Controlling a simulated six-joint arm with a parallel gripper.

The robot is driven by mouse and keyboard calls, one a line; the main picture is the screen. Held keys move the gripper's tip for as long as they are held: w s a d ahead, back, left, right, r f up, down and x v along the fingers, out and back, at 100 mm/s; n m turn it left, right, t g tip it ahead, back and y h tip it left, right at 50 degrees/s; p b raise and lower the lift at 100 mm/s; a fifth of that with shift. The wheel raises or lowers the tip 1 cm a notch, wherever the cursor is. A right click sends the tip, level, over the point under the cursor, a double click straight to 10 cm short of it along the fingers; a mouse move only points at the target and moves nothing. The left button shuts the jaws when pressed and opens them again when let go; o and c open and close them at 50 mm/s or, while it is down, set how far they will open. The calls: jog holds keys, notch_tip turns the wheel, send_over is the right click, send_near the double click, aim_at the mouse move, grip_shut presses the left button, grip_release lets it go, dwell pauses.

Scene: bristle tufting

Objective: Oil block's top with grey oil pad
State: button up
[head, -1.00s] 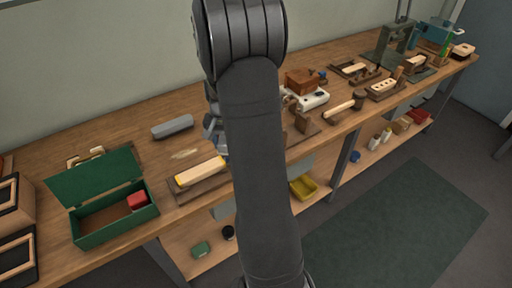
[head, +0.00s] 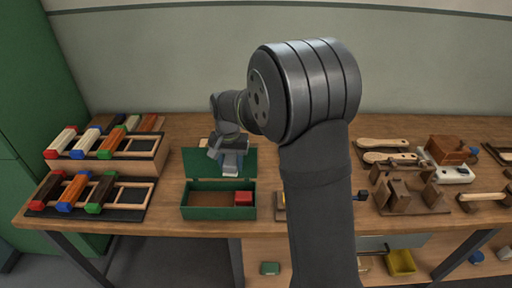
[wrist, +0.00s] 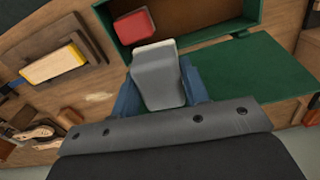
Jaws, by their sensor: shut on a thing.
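My gripper (wrist: 155,95) has blue fingers shut on the grey oil pad (wrist: 157,72), a grey block with a pale end edge. In the head view my gripper (head: 231,163) hangs over the open green box (head: 205,212); the pad's outline is hard to make out there. The pale block with yellow edges (wrist: 53,63) lies on a brown base at the left of the wrist view, apart from the pad. In the head view my arm hides nearly all of this block.
A red block (head: 243,198) sits inside the green box at its right end. The box's lid (wrist: 245,82) is open. Racks of colour-ended blocks (head: 105,150) stand at the left. Wooden tools and brown pieces (head: 408,190) fill the right of the bench.

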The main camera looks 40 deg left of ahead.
jog(key=n, duration=0.1)
send_near(221, 203)
jog(key=shift+f, duration=2.85)
jog(key=shift+f, duration=0.6)
notch_tip(221, 203, up, 7)
dwell(0.6)
